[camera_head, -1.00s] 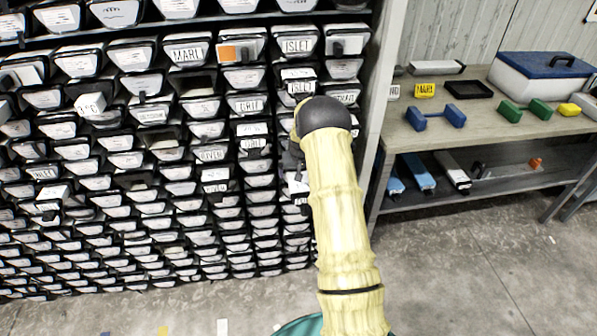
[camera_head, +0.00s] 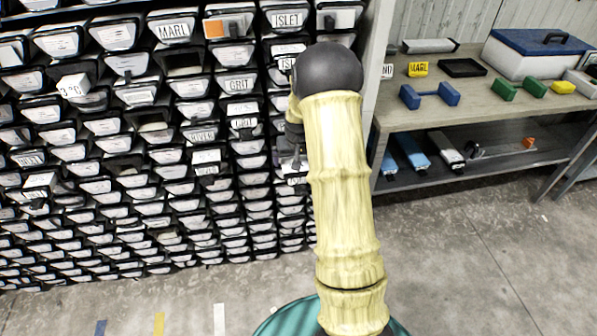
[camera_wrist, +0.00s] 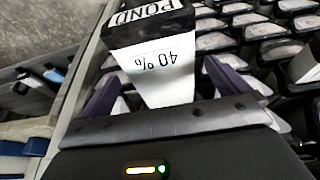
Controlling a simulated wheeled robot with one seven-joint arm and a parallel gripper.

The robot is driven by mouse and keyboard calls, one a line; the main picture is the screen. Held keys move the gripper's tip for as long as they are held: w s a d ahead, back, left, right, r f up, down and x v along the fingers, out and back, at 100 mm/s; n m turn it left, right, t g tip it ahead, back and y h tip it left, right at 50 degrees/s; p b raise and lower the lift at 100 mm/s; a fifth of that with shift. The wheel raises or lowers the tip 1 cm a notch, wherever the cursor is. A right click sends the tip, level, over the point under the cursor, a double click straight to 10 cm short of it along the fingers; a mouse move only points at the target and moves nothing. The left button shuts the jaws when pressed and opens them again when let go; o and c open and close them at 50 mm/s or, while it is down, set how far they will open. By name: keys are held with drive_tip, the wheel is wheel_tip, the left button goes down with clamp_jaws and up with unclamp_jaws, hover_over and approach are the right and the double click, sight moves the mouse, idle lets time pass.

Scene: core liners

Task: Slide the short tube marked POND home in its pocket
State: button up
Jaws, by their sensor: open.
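In the wrist view a short tube with a white end face marked "40 %" (camera_wrist: 160,75) sticks out of a black pocket labelled POND (camera_wrist: 148,14). My gripper (camera_wrist: 160,90) is open, with one purple finger on either side of the tube. Whether either finger touches it is hard to tell. In the head view my gripper (camera_head: 291,165) is at the right edge of the rack, mostly hidden by my arm. The POND label cannot be made out there.
The rack of black pockets with white-ended tubes (camera_head: 160,140) fills the left. At the right stands a bench (camera_head: 440,95) with a blue-lidded box (camera_head: 535,60) and coloured blocks. Concrete floor lies open in front.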

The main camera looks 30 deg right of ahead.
sight(298, 173)
drive_tip(key=s, duration=0.1)
drive_tip(key=s+a, duration=0.1)
drive_tip(key=s, duration=0.1)
drive_tip(key=s+b, duration=0.1)
drive_tip(key=s, duration=0.1)
drive_tip(key=shift+a, duration=0.25)
idle(0.3)
